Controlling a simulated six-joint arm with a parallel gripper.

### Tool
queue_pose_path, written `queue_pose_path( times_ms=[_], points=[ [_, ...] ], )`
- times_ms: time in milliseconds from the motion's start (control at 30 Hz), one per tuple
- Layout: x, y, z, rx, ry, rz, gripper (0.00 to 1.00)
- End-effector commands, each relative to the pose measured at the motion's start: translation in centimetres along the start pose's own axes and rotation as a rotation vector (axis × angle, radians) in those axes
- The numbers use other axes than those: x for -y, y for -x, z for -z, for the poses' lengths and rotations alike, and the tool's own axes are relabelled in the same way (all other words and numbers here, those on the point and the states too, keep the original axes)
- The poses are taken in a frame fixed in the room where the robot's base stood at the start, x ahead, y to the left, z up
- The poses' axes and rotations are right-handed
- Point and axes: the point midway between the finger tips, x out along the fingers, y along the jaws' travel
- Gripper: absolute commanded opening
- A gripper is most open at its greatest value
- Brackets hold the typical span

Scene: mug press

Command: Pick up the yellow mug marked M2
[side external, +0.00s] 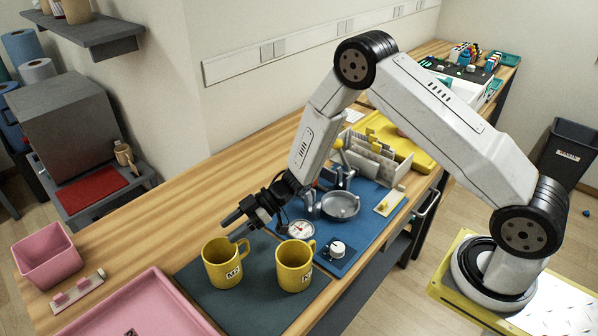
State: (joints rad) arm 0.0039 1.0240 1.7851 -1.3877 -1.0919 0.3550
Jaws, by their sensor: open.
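The yellow mug marked M2 (222,263) stands upright on the dark mat (203,302), with its label facing the camera. A second yellow mug (293,267) stands upright to its right, and its label is only partly readable. My gripper (232,228) is open and empty. In the picture its fingertips are just above and beside the M2 mug's rim on the upper right. I cannot tell whether they touch the mug.
A round dial gauge (300,230), a white knob (337,249) and a metal pan (340,206) are behind and right of the mugs on a blue panel. A pink tray (130,305) and a pink bin (47,257) are at left. Bare wood lies behind the mat.

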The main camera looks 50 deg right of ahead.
Motion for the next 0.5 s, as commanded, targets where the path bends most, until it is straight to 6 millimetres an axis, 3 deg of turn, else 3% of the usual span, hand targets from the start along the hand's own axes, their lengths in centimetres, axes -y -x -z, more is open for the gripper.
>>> queue_pose_path(
  times_ms=[167,500],
  points=[
    [0.0,-0.4,0.0,0.0,0.0,0.001,0.59],
    [0.1,-4.0,0.0,0.0,0.002,0.002,0.59]
  ],
)
